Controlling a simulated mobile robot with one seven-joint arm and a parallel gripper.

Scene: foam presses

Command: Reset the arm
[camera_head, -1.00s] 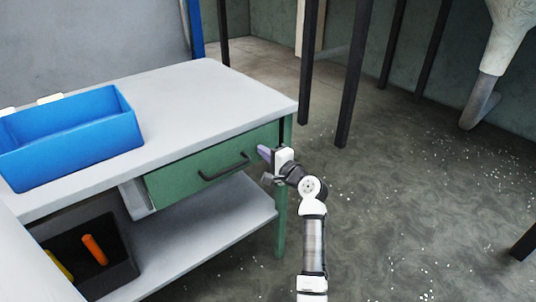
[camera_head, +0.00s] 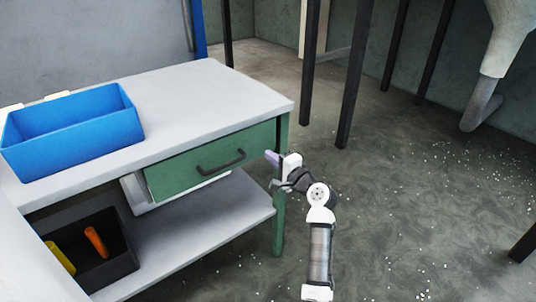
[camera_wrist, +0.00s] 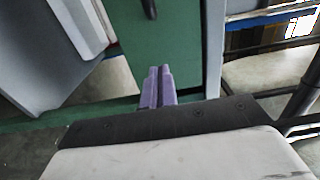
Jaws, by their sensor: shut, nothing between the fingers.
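My gripper (camera_head: 271,158) is at the right end of the workbench, just in front of its green leg and right of the green drawer (camera_head: 200,164) with a black handle. In the wrist view my gripper (camera_wrist: 158,72) shows its two purple fingers side by side, shut with nothing between them. Behind them are green surfaces of the bench. The arm is bent and reaches up from the bottom of the head view. Whether the fingertips touch the bench cannot be told.
A blue bin (camera_head: 72,137) stands on the grey benchtop (camera_head: 190,92). On the lower shelf (camera_head: 215,222) a dark box (camera_head: 118,262) holds orange and yellow items. Dark posts (camera_head: 352,80) stand behind. The speckled floor (camera_head: 420,190) at right is largely clear.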

